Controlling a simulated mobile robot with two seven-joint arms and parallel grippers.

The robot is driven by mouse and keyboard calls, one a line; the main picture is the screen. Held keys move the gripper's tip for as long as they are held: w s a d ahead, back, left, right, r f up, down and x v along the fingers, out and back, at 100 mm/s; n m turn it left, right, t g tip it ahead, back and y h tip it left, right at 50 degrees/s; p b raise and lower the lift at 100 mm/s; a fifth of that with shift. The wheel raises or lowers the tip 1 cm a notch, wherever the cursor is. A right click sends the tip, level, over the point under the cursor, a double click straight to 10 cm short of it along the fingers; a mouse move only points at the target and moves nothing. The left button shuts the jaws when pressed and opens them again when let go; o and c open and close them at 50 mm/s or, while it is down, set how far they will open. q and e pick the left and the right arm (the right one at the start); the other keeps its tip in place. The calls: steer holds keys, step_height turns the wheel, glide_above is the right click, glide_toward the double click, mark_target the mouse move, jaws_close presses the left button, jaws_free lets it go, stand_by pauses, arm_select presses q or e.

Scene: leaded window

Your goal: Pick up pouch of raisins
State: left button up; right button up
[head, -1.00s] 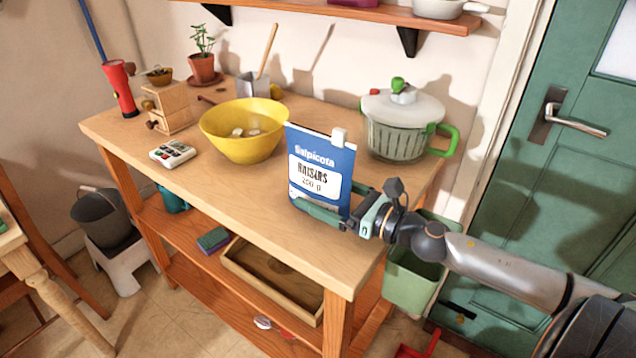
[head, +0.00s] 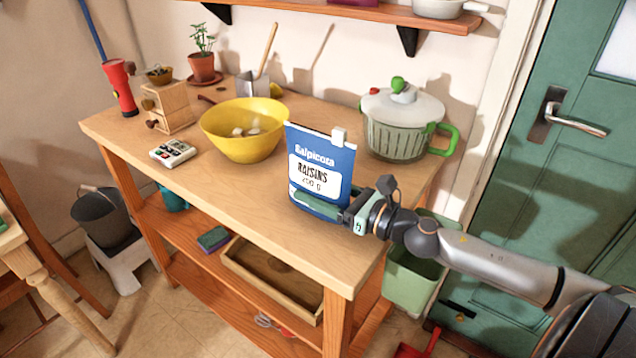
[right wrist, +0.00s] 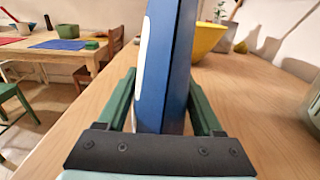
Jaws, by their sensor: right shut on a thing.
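The blue pouch of raisins (head: 319,152) with a white label and a white clip at its top stands upright at the front right of the wooden workbench. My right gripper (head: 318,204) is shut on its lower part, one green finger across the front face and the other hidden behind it. In the right wrist view the pouch (right wrist: 178,70) stands edge-on between the two green fingers (right wrist: 165,100). I cannot tell any gap between the pouch and the bench top. My left gripper is not in view.
A yellow bowl (head: 243,146) stands left of the pouch, and a lidded salad spinner (head: 395,140) with green handles behind it to the right. A remote-like keypad (head: 172,152) lies at the left. The bench top (head: 250,205) in front is clear.

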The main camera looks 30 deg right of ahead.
steer(key=c, duration=0.6)
steer(key=shift+r, duration=0.2)
